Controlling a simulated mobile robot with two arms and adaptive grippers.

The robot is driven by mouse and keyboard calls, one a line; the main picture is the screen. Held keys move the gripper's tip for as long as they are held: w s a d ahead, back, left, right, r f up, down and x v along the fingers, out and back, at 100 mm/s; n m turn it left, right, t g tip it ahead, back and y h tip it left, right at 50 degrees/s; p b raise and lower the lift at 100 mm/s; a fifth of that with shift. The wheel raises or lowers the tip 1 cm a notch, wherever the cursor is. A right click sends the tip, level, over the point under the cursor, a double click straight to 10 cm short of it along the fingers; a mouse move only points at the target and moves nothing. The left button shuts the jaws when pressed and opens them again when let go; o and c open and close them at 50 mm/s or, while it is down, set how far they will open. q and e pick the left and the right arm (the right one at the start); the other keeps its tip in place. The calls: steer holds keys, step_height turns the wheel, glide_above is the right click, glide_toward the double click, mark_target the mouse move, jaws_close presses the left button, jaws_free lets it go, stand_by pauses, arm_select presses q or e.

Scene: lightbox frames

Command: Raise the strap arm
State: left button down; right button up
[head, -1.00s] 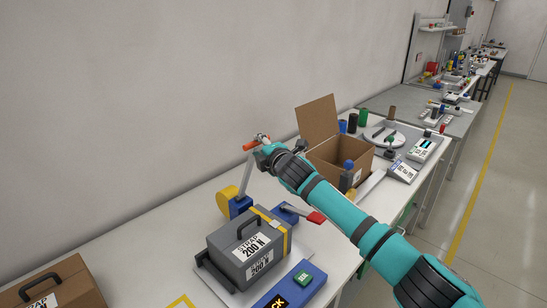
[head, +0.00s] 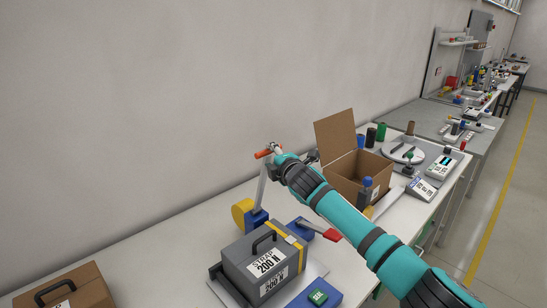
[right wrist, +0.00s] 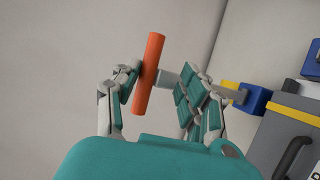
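The strap arm (head: 262,189) is a grey lever with an orange handle (head: 264,153). It stands nearly upright from a yellow hub (head: 242,213) on a blue block, behind a grey case labelled STRAP 200 N (head: 263,266). My right gripper (head: 277,160) is at the top of the lever. In the right wrist view the orange handle (right wrist: 150,75) lies between the spread fingers, close to or touching the left finger and apart from the right ones. The gripper (right wrist: 160,98) looks open. My left gripper is not in view.
A yellow strap (head: 290,238) crosses the case. A red-tipped lever (head: 329,234) and a green button (head: 318,297) are beside it. An open cardboard box (head: 354,180) stands to the right, a brown case (head: 65,291) at the left. The wall is behind the table.

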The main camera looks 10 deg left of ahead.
steer(key=shift+d+f, duration=0.1)
steer(key=v, duration=1.2)
